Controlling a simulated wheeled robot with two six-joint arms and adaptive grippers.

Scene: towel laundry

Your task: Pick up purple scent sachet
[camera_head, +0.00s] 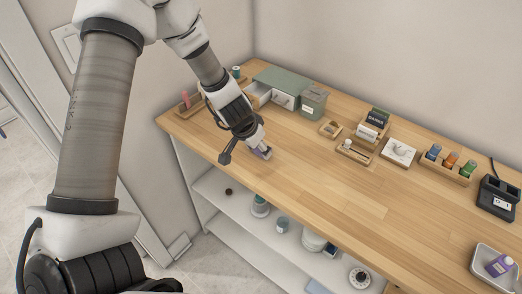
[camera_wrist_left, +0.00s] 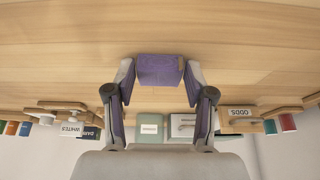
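The purple scent sachet (camera_wrist_left: 158,70) is a small purple block in the left wrist view, between the two fingertips of my left gripper (camera_wrist_left: 159,78). The fingertips lie against both its sides. In the head view my left gripper (camera_head: 260,147) points down at the wooden tabletop near its front edge, with the purple sachet (camera_head: 264,154) at its tips. The sachet is at or very close to the tabletop; I cannot tell whether it touches. My right gripper is not in view.
Behind the gripper stand a green-topped drawer unit (camera_head: 285,82) and a grey-green labelled box (camera_head: 313,103). Wooden holders with bottles (camera_head: 452,161) line the back right. A metal tray (camera_head: 481,262) holds a purple bottle (camera_head: 498,265). The tabletop's middle (camera_head: 340,205) is clear.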

